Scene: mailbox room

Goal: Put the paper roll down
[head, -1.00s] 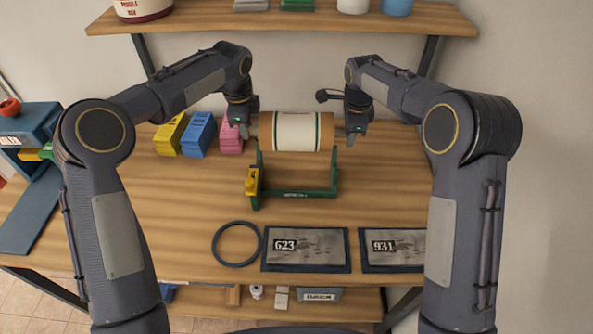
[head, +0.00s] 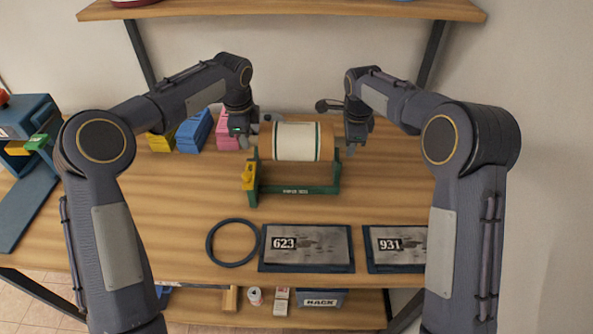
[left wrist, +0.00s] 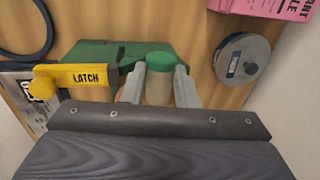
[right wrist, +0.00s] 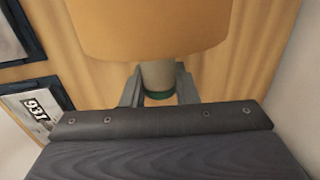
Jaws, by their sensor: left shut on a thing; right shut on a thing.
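The paper roll (head: 296,141) is a white and tan cylinder with green bands, lying level above the green stand (head: 300,190). My left gripper (head: 256,139) is shut on the roll's left core end, a pale stub with a green cap (left wrist: 160,62). My right gripper (head: 350,146) is shut on the right core end (right wrist: 158,76). The stand has a yellow latch (head: 248,177) on its left side, labelled LATCH in the left wrist view (left wrist: 75,79). The roll's ends are level with the tops of the stand's uprights; I cannot tell if they touch.
Yellow, blue (head: 195,131) and pink blocks stand behind and left of the stand. A dark ring (head: 210,243) and plates marked 623 (head: 325,244) and 931 (head: 408,262) lie in front. A grey disc (left wrist: 243,60) lies near the pink block.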

